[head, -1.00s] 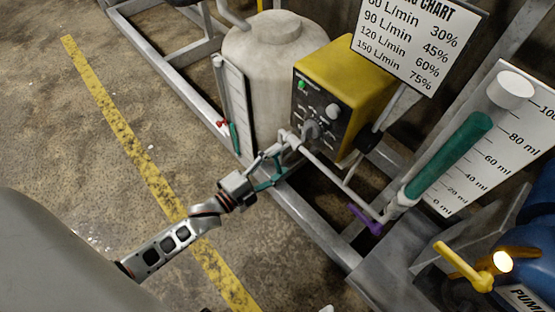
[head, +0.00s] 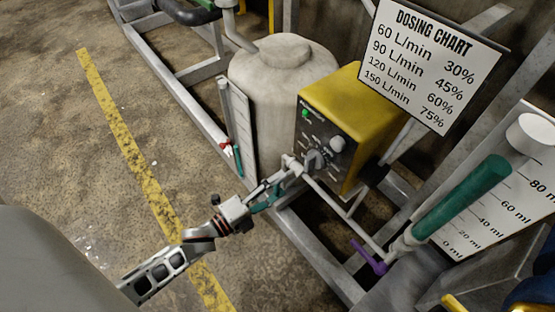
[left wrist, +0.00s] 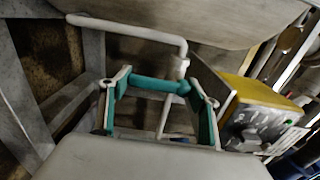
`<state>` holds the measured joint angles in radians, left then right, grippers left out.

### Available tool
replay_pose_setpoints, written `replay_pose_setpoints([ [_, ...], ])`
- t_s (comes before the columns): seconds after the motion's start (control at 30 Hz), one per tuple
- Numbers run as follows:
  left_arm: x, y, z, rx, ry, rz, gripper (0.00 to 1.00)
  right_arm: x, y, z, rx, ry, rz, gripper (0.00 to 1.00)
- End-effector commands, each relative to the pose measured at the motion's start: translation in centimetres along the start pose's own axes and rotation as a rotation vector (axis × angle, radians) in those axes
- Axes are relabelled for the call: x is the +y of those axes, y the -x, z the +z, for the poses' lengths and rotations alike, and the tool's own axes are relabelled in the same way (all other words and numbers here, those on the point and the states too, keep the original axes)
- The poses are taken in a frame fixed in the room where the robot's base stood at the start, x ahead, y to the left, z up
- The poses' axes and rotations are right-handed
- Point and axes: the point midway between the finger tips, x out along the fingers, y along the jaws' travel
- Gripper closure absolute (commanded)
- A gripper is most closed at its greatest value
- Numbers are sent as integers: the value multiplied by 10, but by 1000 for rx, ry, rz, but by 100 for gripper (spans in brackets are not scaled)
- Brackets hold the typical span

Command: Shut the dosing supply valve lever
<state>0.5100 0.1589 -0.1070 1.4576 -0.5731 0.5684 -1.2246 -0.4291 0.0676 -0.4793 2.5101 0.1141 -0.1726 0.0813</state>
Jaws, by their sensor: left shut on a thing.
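A teal valve lever (left wrist: 150,84) shows in the left wrist view as a bar spanning between the fingers of my left gripper. Its white pipe fitting (left wrist: 181,68) is at the bar's right end. In the head view my left gripper (head: 272,190) is at the pipework below the yellow dosing pump (head: 348,110); its fingers hide most of the lever there. The gripper is shut on the lever, one finger at each end of the bar. My right gripper is not in view.
A purple lever (head: 369,258) sits lower right on the white pipe, near the green-filled measuring tube (head: 462,197). A white tank (head: 262,85) stands behind the gripper. Grey frame rails (head: 305,250) run below. The floor to the left is open.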

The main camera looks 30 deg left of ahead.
Motion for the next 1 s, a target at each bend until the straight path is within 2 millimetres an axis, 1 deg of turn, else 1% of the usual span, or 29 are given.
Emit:
replay_pose_setpoints([
  [0.1, 0, 0, 0, 1, -8, 2, 77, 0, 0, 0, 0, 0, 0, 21],
  [0.13, 0, 0, 0, 1, -8, 2, 34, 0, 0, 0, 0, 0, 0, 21],
  [0.17, 0, 0, 0, 1, -8, 2, 26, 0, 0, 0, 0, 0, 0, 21],
  [0.2, 0, 0, 0, 1, -7, 2, 21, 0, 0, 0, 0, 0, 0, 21],
  [0.53, 0, 1, 0, 0, -3, 1, 21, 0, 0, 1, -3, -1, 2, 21],
  [0.63, 1, 7, 0, 0, -2, 2, 21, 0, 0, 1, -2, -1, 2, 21],
  [0.77, 2, 25, 0, 0, -2, 5, 21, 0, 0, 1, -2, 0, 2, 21],
  [1.0, 2, 74, 0, 0, -3, 5, 21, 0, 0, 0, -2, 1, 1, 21],
])
